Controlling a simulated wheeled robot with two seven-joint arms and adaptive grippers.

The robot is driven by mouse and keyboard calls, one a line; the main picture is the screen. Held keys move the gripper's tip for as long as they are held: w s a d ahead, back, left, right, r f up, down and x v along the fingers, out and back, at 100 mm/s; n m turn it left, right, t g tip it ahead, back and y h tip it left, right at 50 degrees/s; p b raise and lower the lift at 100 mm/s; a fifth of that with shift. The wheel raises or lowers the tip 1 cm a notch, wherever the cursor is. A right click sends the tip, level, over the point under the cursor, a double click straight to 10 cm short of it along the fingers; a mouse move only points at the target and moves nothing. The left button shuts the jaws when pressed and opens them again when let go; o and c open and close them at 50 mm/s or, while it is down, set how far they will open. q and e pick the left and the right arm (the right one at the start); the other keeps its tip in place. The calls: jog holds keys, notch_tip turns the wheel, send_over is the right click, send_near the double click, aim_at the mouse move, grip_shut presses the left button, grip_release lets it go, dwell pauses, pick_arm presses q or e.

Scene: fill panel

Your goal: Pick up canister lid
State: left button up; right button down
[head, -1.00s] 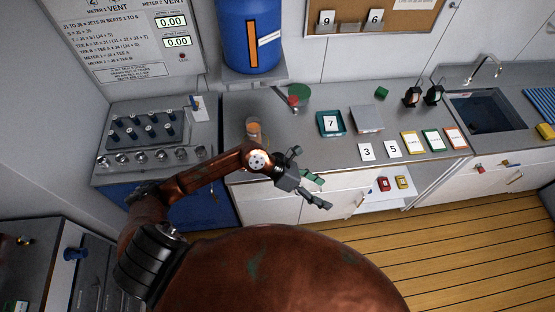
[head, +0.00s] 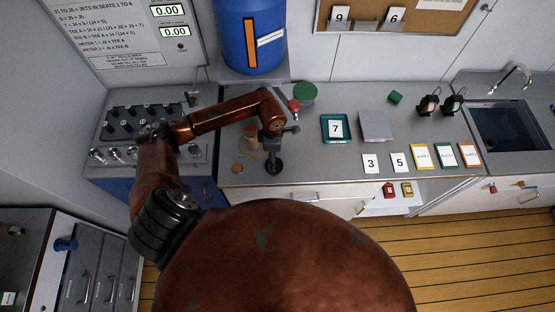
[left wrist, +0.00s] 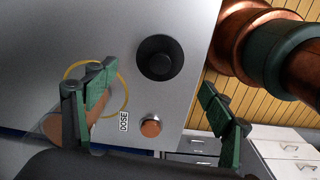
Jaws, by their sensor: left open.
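A round black lid-like piece with a raised knob (left wrist: 160,58) lies on the grey counter; I take it for the canister lid. In the head view the black piece (head: 274,167) is just below my left gripper (head: 273,150). In the left wrist view my left gripper (left wrist: 158,88) is open and empty, with its green-padded fingers spread to either side and the lid a little above the space between them. The clear canister with orange contents (head: 252,138) stands left of the gripper; its yellow rim (left wrist: 68,70) shows partly behind the left finger. My right gripper is not in view.
A copper disc (left wrist: 150,127) sits beside a DOSE label near the counter's front edge. A green round piece (head: 305,93), a teal tray (head: 335,128) and number cards (head: 370,163) lie to the right. A blue tank (head: 250,37) hangs above.

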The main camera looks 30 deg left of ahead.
pick_arm(q)
notch_tip(320, 180, down, 3)
jog(key=shift+s+r+p, duration=0.1)
jog(key=shift+p, duration=0.45)
jog(key=shift+w+d+f+p, duration=0.15)
jog(key=shift+f+p, duration=0.25)
jog(key=shift+f, duration=1.4)
jog(key=shift+w, duration=0.1)
jog(key=c, duration=1.2)
jog(key=shift+c, duration=0.3)
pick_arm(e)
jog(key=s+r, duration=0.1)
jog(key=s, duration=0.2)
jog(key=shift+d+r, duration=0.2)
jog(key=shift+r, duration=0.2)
